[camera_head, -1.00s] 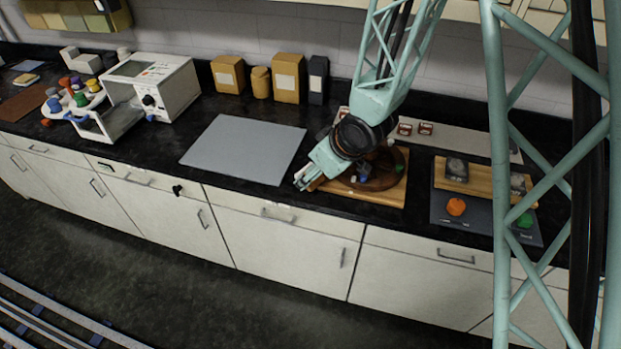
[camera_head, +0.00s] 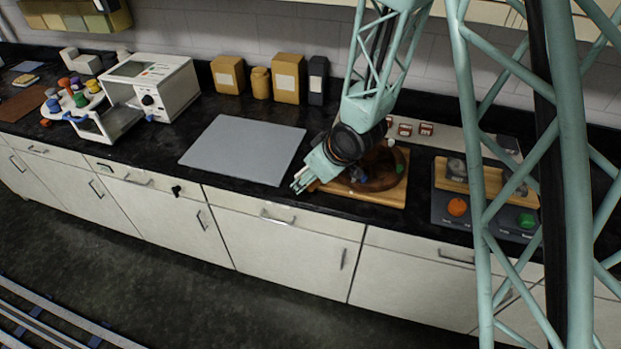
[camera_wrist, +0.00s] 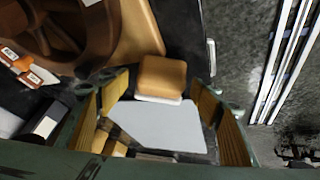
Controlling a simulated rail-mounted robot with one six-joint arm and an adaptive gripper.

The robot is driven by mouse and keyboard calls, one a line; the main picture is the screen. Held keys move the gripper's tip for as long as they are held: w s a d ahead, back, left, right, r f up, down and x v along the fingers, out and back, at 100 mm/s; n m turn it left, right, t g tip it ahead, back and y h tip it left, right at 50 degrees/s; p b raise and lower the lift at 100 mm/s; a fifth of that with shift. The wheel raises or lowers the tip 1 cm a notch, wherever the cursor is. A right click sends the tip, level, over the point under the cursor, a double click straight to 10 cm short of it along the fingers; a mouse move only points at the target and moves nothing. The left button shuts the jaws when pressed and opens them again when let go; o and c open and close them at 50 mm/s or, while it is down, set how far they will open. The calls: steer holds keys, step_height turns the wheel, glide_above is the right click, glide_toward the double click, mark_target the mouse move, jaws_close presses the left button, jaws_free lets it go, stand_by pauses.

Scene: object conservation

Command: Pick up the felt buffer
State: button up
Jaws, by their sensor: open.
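The likely felt buffer, a tan block with a white layer under it (camera_wrist: 162,76), shows in the wrist view just past my fingertips, near the corner of a wooden board (camera_wrist: 140,32). My gripper (camera_wrist: 160,98) is open, with its yellow-padded fingers on either side of the block's line and nothing clearly held. In the head view my gripper (camera_head: 299,184) is low over the counter at the board's left front corner (camera_head: 392,197). The block is mostly hidden there by my gripper.
A dark round wooden piece (camera_head: 386,178) sits on the board, right of my gripper. A grey mat (camera_head: 243,148) lies to the left. A white machine (camera_head: 165,85) and boxes (camera_head: 288,78) stand behind. A dark panel with orange and green knobs (camera_head: 485,215) is at right.

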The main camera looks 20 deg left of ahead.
steer(key=shift+c, duration=0.4)
steer(key=c, duration=1)
steer(key=shift+r, duration=0.1)
steer(key=shift+r+p, duration=0.6)
steer(key=shift+r, duration=1.2)
steer(key=shift+s+d+r+b, duration=0.2)
steer(key=shift+s+d+b, duration=0.65)
steer(key=shift+s+d, duration=1)
steer(key=shift+s+d+r+b, duration=0.15)
steer(key=shift+s+d+b, duration=0.85)
steer(key=shift+s, duration=1.5)
steer(key=shift+s+d+r+b, duration=0.2)
steer(key=shift+s+d+b, duration=0.5)
steer(key=shift+s+d, duration=1.2)
steer(key=shift+s+a, duration=0.25)
steer(key=shift+s, duration=0.1)
